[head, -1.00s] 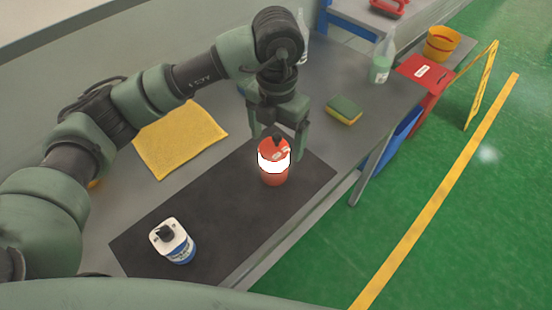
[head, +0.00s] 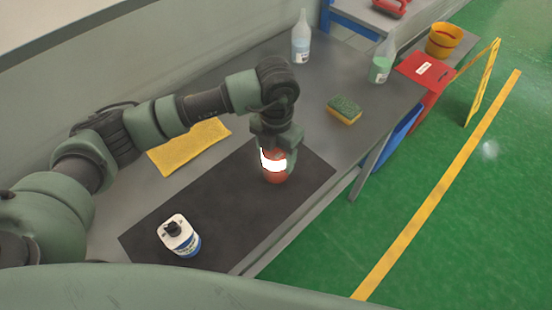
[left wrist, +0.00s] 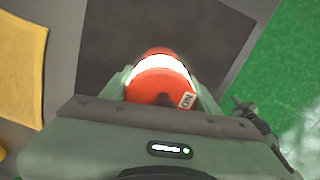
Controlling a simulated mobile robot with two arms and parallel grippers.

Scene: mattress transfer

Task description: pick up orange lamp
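The orange lamp (head: 274,178), with a bright white band, stands upright on the dark mat (head: 190,220). My left gripper (head: 276,160) is lowered over it from above, and its body hides the lamp's top in the head view. In the left wrist view the lamp (left wrist: 160,82) sits between the two fingers, one on each side. No clear gap shows there, but I cannot tell whether the fingers press on it. My right gripper is not in view.
A white and blue container (head: 180,238) stands on the mat's near left part. A yellow cloth (head: 190,146), a sponge (head: 344,109) and two bottles, one bluish (head: 301,42) and one green (head: 381,66), are on the grey table (head: 230,90). The mat between container and lamp is clear.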

